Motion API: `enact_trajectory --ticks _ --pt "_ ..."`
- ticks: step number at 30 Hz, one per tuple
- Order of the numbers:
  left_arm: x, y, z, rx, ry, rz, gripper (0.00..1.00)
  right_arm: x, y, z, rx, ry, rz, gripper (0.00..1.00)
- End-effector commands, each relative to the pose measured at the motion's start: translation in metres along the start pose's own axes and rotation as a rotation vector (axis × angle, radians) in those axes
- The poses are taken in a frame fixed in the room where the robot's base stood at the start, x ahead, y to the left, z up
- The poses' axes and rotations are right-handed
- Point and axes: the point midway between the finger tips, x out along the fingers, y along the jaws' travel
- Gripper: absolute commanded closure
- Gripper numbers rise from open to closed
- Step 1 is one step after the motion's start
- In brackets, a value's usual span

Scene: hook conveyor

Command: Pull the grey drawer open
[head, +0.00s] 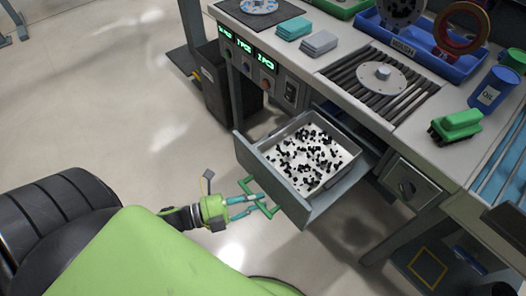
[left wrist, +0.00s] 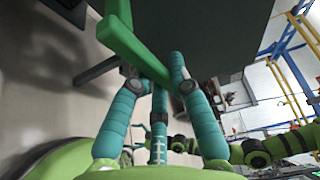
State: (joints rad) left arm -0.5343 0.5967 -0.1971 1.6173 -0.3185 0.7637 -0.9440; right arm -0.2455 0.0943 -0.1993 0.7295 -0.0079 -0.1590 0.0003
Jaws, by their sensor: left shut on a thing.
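The grey drawer (head: 321,201) stands pulled out from the workbench in the head view. A tray inside it holds many small black pieces on a white bottom. Its green handle (head: 246,184) is on the front face; the handle also crosses the left wrist view (left wrist: 128,42) below the dark drawer front (left wrist: 205,32). My left gripper (head: 262,203) is at the drawer's front with its teal fingers shut on the handle. In the left wrist view the fingers (left wrist: 152,85) reach up around the green bar.
The workbench (head: 330,60) carries a roller section with a metal disc (head: 382,75), a blue bin (head: 400,40), a blue oil can (head: 493,90) and a green block (head: 456,125). A second, shut drawer (head: 408,186) is to the right. Bare floor lies left of the open drawer.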

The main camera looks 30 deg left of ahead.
Motion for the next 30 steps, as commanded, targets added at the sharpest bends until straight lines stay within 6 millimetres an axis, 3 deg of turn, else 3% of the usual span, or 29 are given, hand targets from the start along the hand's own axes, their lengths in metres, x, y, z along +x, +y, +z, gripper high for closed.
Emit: enact_trajectory --ticks 13,14,15,25,30 --pt "-0.003 0.0 -0.001 -0.002 -0.001 -0.001 1.0 -0.002 -0.003 0.013 0.002 -0.022 -0.004 0.0" --pt "-0.003 0.0 -0.001 -0.002 -0.001 -0.001 0.69 -0.002 -0.004 0.013 0.002 -0.022 -0.005 0.0" --pt "-0.003 0.0 -0.001 -0.002 -0.001 -0.001 0.56 -0.002 -0.004 0.013 0.003 -0.022 -0.005 0.0" --pt "-0.004 0.0 -0.001 -0.001 0.0 0.0 0.56 -0.001 -0.007 0.004 0.004 -0.005 -0.009 0.0" --pt "-0.02 0.001 -0.002 -0.002 0.0 0.003 0.56 -0.001 -0.006 0.004 0.003 -0.006 -0.007 0.0"
